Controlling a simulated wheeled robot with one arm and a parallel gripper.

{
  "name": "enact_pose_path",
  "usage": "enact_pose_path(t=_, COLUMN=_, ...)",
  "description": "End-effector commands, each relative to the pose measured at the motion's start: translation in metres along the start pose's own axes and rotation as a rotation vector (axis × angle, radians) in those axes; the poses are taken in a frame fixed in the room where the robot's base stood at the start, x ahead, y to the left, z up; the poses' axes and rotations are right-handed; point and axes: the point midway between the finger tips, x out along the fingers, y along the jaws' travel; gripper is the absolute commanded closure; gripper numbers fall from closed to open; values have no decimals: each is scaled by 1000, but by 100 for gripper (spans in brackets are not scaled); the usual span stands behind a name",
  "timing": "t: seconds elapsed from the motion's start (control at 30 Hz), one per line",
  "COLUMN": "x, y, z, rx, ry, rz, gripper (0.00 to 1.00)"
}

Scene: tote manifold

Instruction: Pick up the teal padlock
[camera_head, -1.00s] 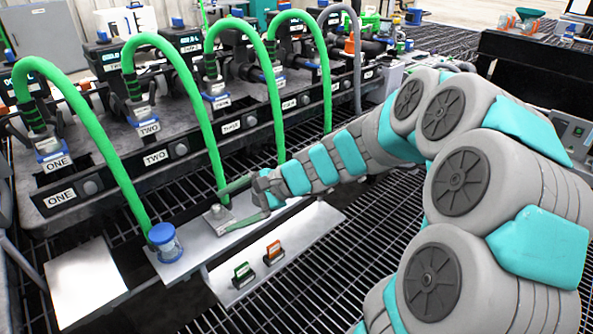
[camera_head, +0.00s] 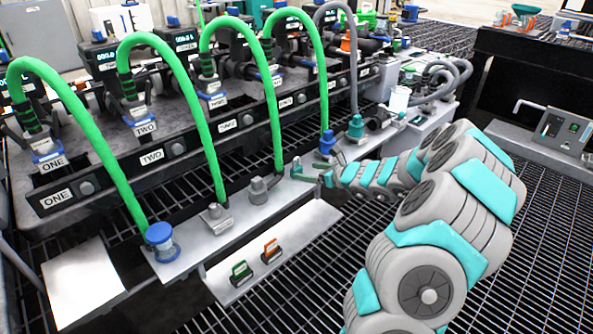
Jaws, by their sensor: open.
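My gripper (camera_head: 313,171) is at the right end of the upper metal shelf (camera_head: 225,232), with its fingers apart and nothing seen between them. It is just left of and below a blue hose end (camera_head: 327,141). Two small block-shaped items sit on the lower shelf (camera_head: 222,277), a green one (camera_head: 241,272) and an orange one (camera_head: 271,251); they may be padlocks, but they are too small to tell. Both are left of and below my gripper, apart from it. I cannot pick out a clearly teal padlock. A teal-topped fitting (camera_head: 356,128) stands right of my gripper.
Green hoses (camera_head: 199,131) arch from the black manifold (camera_head: 150,157) down to the upper shelf. A blue-capped fitting (camera_head: 160,238) and grey fittings (camera_head: 258,190) stand along it. A bare metal plate (camera_head: 85,283) is at lower left. Open grating (camera_head: 540,230) lies at right.

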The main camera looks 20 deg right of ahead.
Motion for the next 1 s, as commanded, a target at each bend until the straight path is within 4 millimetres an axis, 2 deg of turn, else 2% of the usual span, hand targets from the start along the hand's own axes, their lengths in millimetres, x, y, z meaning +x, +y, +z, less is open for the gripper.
enact_pose_path(t=0.1, x=19, y=-1, z=4, rx=-3, ry=2, rz=2, gripper=12)
enact_pose_path(t=0.27, x=38, y=0, z=5, rx=-3, ry=-1, rz=3, gripper=12)
enact_pose_path(t=0.57, x=42, y=0, z=5, rx=-2, ry=-2, rz=1, gripper=12)
enact_pose_path(t=1.0, x=42, y=-1, z=5, rx=-2, ry=-1, rz=1, gripper=61)
